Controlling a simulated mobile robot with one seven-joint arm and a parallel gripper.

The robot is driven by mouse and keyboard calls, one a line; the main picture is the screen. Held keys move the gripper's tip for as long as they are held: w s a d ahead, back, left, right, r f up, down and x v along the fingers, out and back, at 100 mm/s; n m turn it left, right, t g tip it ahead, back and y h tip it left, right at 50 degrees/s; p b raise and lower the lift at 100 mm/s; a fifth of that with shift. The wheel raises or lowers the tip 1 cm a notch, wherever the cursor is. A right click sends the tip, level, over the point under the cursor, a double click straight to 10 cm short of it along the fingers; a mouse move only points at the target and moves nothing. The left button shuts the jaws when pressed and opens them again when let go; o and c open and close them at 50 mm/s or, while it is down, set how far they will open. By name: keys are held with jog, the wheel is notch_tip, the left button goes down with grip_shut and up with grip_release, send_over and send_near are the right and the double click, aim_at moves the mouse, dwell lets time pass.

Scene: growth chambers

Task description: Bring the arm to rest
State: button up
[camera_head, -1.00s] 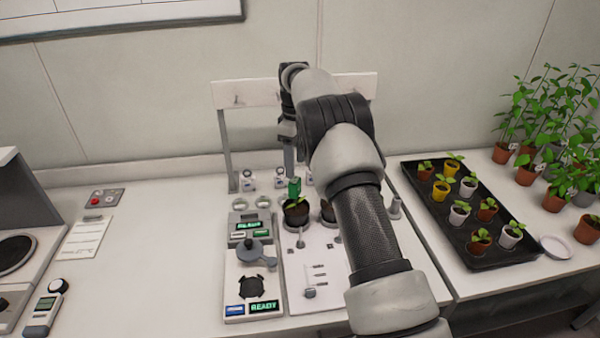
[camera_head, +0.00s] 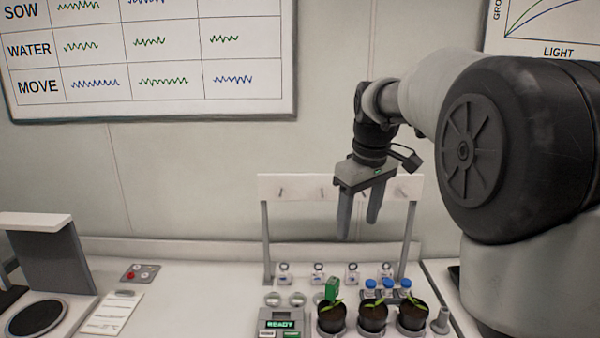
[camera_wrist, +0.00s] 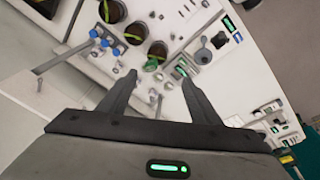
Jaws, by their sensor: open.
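My gripper (camera_head: 358,225) is open and empty, with its fingers pointing down. In the head view it hangs in the air in front of the white rack (camera_head: 340,187), above the bench. The wrist view shows the two spread fingers of my gripper (camera_wrist: 160,82) with nothing between them. My arm reaches in from the right of the head view, raised and bent.
Below stand dark pots with seedlings (camera_head: 372,318), blue-capped vials (camera_head: 387,286) and a green clip-like object (camera_head: 332,288). A device (camera_head: 281,322) reads READY. A red-button box (camera_head: 140,273) lies left. Bench between it and the device is mostly clear.

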jog(key=s+r+m+t, duration=0.2)
jog(key=s+r+m, duration=0.1)
jog(key=s, duration=1.1)
jog(key=s+d+f+m+t, duration=0.1)
jog(key=s+f+m, duration=0.2)
jog(key=s, duration=1)
notch_tip(320, 180, down, 3)
jog(key=shift+s+d+m, duration=0.2)
jog(key=shift+s+m, duration=0.05)
jog(key=shift+m, duration=0.15)
